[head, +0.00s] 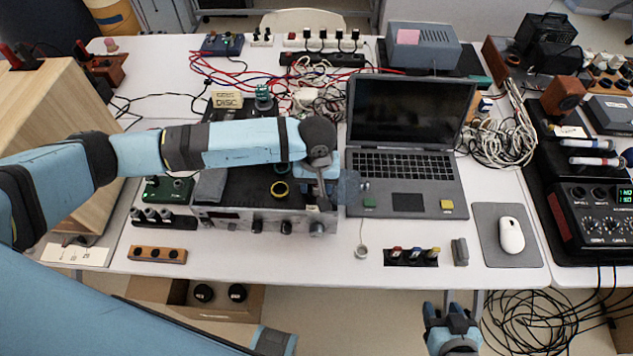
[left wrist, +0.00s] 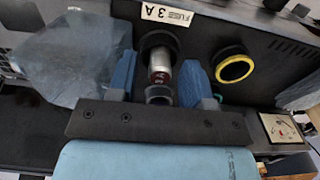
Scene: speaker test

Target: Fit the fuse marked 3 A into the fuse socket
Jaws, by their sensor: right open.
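A silver fuse (left wrist: 160,65) with a dark red band stands in the round black fuse socket (left wrist: 153,42) in the left wrist view, under a label reading FUSE 3 A (left wrist: 166,14). Its own marking is too small to read. My left gripper (left wrist: 158,78) has one blue finger on each side of the fuse, with dark gaps between. In the head view, my left gripper (head: 322,182) is over the right end of the black-topped device (head: 235,185) and hides the socket. My right gripper (head: 450,318) is open and empty below the table's front edge.
A laptop (head: 408,150) stands right of the device. A black holder (head: 411,258) with red, blue and yellow pieces lies in front, near a grey block (head: 460,252). A yellow ring (left wrist: 235,68) is beside the socket. A translucent bluish shape (left wrist: 75,55) is left of my fingers.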

